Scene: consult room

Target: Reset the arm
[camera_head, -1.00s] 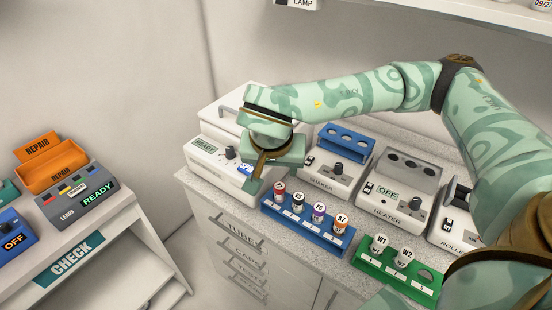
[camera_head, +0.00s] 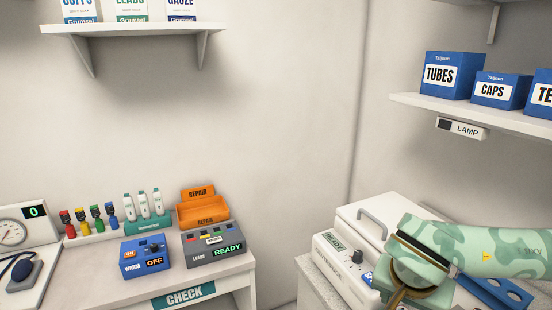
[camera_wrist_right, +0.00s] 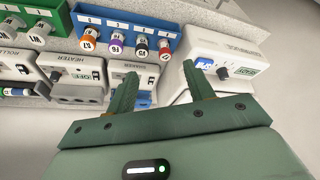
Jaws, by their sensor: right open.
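My right arm comes in from the right in the head view, green and patterned. Its gripper (camera_head: 402,297) is at the bottom edge, over the front of the white centrifuge (camera_head: 345,262), and the fingers are mostly cut off there. In the right wrist view the right gripper (camera_wrist_right: 160,78) is open, with two green fingers apart and nothing between them. Beyond the fingers are the blue rack (camera_wrist_right: 110,22) with several capped tubes and the centrifuge with its READY display. My left gripper is in no view.
The shaker (camera_wrist_right: 130,72), heater (camera_wrist_right: 75,72) and a green rack (camera_wrist_right: 28,22) stand beside the blue rack. At left, the CHECK table (camera_head: 100,262) holds the LEADS box (camera_head: 214,245), orange REPAIR bin (camera_head: 203,212) and WARM box (camera_head: 145,256). A shelf (camera_head: 480,112) overhangs the right side.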

